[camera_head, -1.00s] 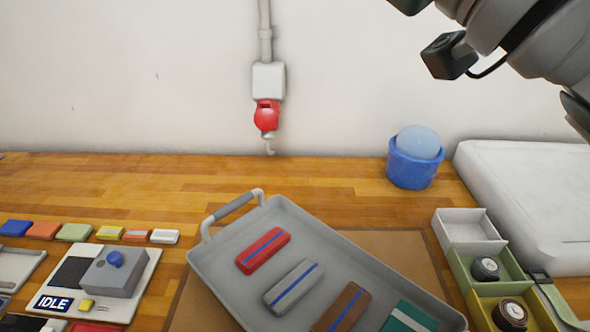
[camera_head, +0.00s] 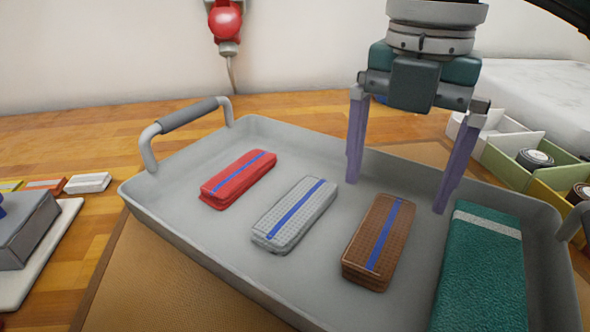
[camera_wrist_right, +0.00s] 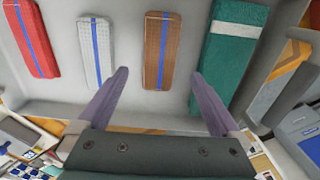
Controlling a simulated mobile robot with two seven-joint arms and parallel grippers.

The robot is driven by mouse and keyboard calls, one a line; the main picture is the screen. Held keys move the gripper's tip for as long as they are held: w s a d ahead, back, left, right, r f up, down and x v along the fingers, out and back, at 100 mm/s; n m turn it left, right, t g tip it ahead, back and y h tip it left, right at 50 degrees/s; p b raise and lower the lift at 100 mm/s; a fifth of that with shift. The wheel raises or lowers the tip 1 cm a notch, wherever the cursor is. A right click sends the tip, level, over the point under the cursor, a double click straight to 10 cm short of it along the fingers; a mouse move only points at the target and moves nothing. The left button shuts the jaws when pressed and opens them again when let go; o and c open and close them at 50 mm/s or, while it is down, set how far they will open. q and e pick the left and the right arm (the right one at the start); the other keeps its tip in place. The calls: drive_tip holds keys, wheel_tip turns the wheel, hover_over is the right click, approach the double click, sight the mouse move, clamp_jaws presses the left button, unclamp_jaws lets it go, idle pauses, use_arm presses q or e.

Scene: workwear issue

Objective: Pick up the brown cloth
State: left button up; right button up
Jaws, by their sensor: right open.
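The brown cloth (camera_head: 379,243) is a folded block with a blue stripe, lying in the grey tray (camera_head: 170,222) between the grey cloth and the green one. It also shows in the right wrist view (camera_wrist_right: 153,60). My right gripper (camera_head: 398,196) is open and empty, its two purple fingers pointing down above the tray, beyond the brown cloth in the head view. In the wrist view the fingers (camera_wrist_right: 168,85) are spread to either side of the brown cloth's line, and the cloth is apart from them. My left gripper is not in view.
A red cloth (camera_head: 238,179) and a grey cloth (camera_head: 294,215) lie left of the brown one. A green cloth (camera_head: 482,275) lies close on its right. The tray has raised walls and a handle (camera_head: 190,113). Small open boxes (camera_head: 515,157) stand at the right.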

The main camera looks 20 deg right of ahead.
sight(382, 227)
wheel_tip(382, 227, down, 7)
drive_tip(key=shift+w+f, duration=0.1)
idle(0.3)
drive_tip(key=shift+c, duration=0.4)
drive_tip(key=c, duration=1.2)
drive_tip(key=shift+c, duration=0.2)
